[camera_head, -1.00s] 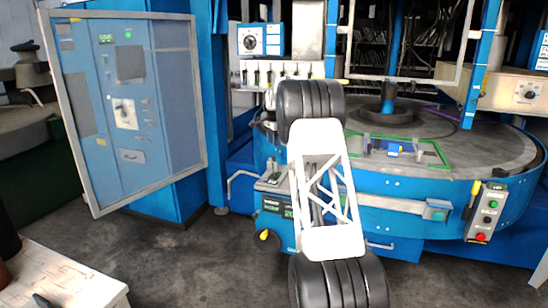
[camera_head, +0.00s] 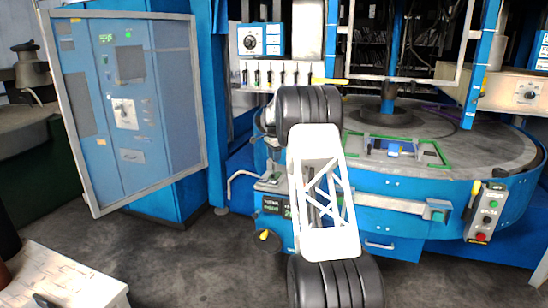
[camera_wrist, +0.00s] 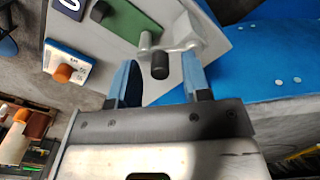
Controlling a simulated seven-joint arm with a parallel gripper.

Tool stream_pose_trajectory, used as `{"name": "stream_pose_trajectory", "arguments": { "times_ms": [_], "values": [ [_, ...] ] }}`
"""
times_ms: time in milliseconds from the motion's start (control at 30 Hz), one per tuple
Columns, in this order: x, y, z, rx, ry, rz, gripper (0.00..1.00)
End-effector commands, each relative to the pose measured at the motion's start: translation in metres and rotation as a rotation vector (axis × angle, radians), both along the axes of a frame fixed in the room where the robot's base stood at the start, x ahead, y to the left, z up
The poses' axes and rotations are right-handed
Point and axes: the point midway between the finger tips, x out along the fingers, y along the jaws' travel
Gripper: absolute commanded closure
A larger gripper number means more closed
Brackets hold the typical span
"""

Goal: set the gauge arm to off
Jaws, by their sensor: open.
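In the wrist view my gripper (camera_wrist: 160,76) is open, with its two blue fingers apart. A pale grey lever with a dark round end (camera_wrist: 160,65) shows between and just beyond the fingers. I cannot tell whether they touch it. I take it for the gauge arm, but no off mark is readable. It stands in front of a pale panel (camera_wrist: 215,55) with a green strip (camera_wrist: 125,18). In the head view my own arm hides the gripper and what it faces.
A small blue and white box with an orange knob (camera_wrist: 63,72) sits left of the fingers. In the head view are the round blue machine table (camera_head: 480,150), a row of small levers (camera_head: 270,76), a button box (camera_head: 487,212) and a framed cabinet (camera_head: 125,110). The floor is clear.

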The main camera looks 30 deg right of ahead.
Motion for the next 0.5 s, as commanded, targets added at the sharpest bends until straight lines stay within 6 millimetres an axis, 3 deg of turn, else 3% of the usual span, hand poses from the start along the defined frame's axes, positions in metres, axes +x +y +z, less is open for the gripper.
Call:
{"name": "stream_pose_trajectory", "arguments": {
  "times_ms": [400,500],
  "values": [
    [-0.0001,0.0,-0.0049,0.0,-0.001,0.0,0.56],
    [-0.0001,0.0,-0.005,0.0,-0.001,0.0,0.72]
  ]
}}
